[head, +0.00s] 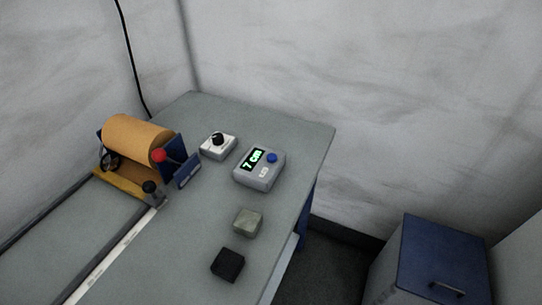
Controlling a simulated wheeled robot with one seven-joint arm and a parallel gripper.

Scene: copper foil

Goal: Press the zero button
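A grey box with a lit display (259,168) stands on the table's right half in the head view. Its green digits on a dark screen (253,159) read "7 cm". A round blue button (272,158) sits on its top face, right of the screen. A small pale marking shows below the screen, too small to read with certainty. My gripper is not in view.
A white box with a black knob (217,146) stands left of the display box. A copper roll (138,138) with a red-knobbed lever is further left. A grey-green block (248,222) and black block (228,264) lie nearer. A blue-topped cabinet (446,255) is right.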

